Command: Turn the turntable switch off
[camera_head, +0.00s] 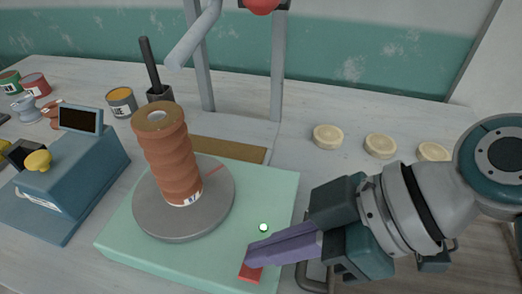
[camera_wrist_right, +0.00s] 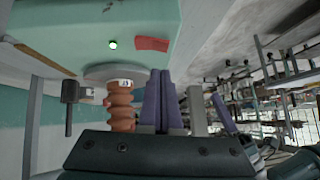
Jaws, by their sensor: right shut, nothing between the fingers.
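The turntable has a pale green base (camera_head: 125,238) with a grey disc (camera_head: 160,222) on top. A ribbed terracotta clay column (camera_head: 168,155) stands on the disc. A red switch (camera_head: 249,273) sits at the base's front right corner; it also shows in the right wrist view (camera_wrist_right: 152,44). A small green light (camera_head: 263,227) is lit behind it. My right gripper (camera_head: 249,257) has its purple fingers shut and empty, tips close to the switch and partly over it in the head view. The wrist view shows a gap between tips and switch; contact cannot be told. My left gripper is not in view.
A blue scale-like device (camera_head: 75,165) stands left of the turntable. Paint cans (camera_head: 122,102) and a dark holder with a black-handled tool (camera_head: 158,92) are behind. Several pale round discs (camera_head: 328,136) lie at the back right. A dark handle (camera_head: 315,280) is right of the base.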

